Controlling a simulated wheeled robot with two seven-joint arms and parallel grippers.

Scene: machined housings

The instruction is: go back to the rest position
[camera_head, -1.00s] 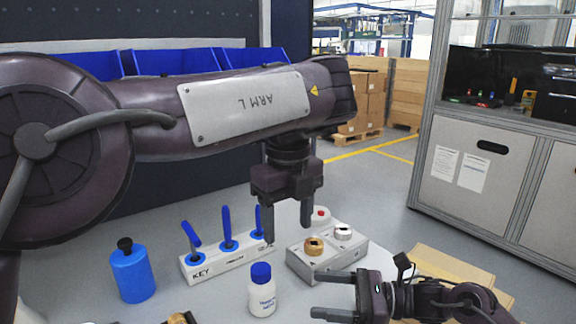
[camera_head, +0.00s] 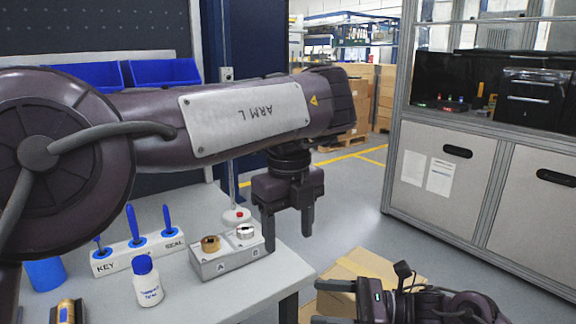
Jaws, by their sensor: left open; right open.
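My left gripper (camera_head: 289,226) hangs open and empty at the end of the raised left arm, pointing down near the right edge of the table. My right gripper (camera_head: 322,316) is low at the bottom edge, pointing left, open and partly cut off by the frame. Neither gripper holds anything.
A grey cabinet (camera_head: 450,170) stands right.

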